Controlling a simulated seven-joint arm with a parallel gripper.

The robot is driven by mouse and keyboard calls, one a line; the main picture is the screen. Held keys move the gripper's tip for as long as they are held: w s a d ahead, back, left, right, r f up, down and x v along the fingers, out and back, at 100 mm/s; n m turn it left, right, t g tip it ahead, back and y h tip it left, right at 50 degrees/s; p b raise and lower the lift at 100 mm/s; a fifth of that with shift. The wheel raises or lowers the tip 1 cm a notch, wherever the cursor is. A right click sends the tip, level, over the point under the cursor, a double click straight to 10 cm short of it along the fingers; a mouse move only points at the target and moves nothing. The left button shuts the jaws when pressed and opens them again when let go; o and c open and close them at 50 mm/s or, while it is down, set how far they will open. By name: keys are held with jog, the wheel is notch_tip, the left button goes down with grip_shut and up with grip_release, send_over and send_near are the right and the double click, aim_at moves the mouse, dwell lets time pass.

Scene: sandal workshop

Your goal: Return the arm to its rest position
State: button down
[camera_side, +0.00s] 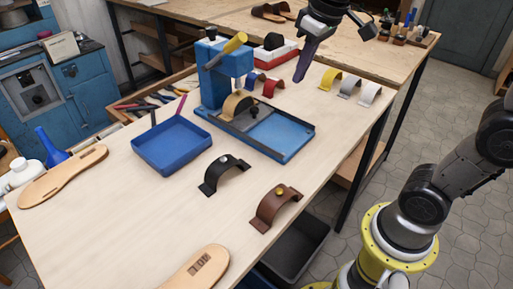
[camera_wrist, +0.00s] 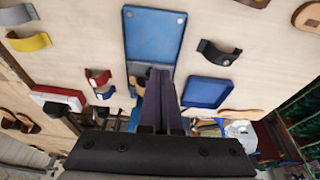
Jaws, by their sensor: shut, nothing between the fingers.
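My gripper (camera_side: 299,78) is raised over the far part of the light wooden workbench (camera_side: 110,205), fingers pointing down. Its dark purple fingers are closed together with nothing between them. They also show shut in the wrist view (camera_wrist: 158,73), in front of the blue press base (camera_wrist: 153,40). In the side view the gripper is behind and right of the blue press (camera_side: 213,85), clear of it. A tan strap (camera_side: 236,105) sits curved at the press. The upper arm is mostly out of the picture.
A blue tray (camera_side: 172,147), black strap (camera_side: 224,170) and brown strap (camera_side: 275,206) are on the bench. Yellow (camera_side: 330,77), grey and white straps stand right of my gripper; a red strap (camera_side: 270,88) stands left. Soles (camera_side: 62,176) lie near the edges. A red-and-white box (camera_side: 276,53) is behind.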

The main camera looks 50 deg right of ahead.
jog(key=s+f+t, duration=0.1)
jog(key=s+f, duration=0.2)
jog(key=s, duration=0.4)
jog(key=s+a+f+t, duration=0.1)
jog(key=s+f, duration=0.3)
jog(key=s, duration=0.4)
